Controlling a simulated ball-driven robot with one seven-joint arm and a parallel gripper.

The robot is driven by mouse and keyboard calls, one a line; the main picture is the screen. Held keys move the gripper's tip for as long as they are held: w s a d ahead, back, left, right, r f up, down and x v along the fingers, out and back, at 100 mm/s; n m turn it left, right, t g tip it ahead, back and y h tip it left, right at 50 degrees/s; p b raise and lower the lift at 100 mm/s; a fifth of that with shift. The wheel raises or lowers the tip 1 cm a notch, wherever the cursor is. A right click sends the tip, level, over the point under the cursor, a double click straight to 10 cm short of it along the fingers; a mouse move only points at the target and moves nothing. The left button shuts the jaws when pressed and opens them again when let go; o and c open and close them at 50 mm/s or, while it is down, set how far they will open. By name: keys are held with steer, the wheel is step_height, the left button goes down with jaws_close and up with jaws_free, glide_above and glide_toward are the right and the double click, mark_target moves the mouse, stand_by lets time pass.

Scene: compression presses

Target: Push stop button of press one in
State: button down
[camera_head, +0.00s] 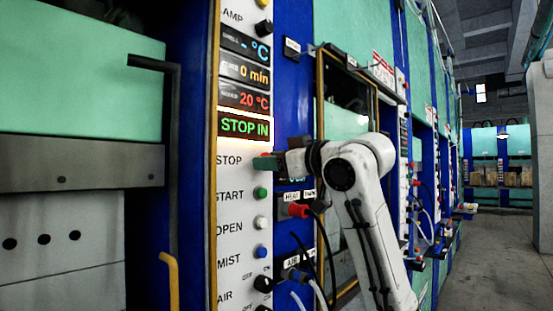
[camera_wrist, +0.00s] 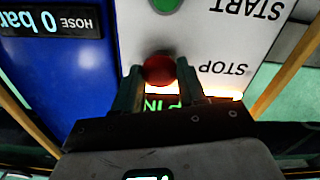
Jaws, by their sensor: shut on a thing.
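The red stop button (camera_wrist: 159,69) sits between my two fingertips in the wrist view, beside the upside-down STOP label. In the head view only a little red shows at the STOP row of the white control panel (camera_head: 229,178); my gripper hides most of the button. My gripper (camera_head: 270,162) reaches in from the right, its tips at the panel. It also shows in the wrist view (camera_wrist: 160,82), its fingers shut on the button. A lit display (camera_head: 244,126) above reads STOP IN in green.
Below are the green START button (camera_head: 260,193), white OPEN button (camera_head: 260,223), blue MIST button (camera_head: 261,251) and black AIR knob (camera_head: 262,284). Hose connectors (camera_head: 297,210) and cables stick out right of the panel. A yellow handle (camera_head: 170,275) stands at left. The aisle floor (camera_head: 495,255) at right is clear.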

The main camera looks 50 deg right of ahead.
steer(key=shift+w, duration=0.15)
steer(key=c, duration=0.6)
jaws_free()
steer(key=s+b, duration=0.2)
steer(key=s, duration=0.8)
steer(key=shift+s+d, duration=0.15)
steer(key=shift+s, duration=0.2)
steer(key=shift+s, duration=0.1)
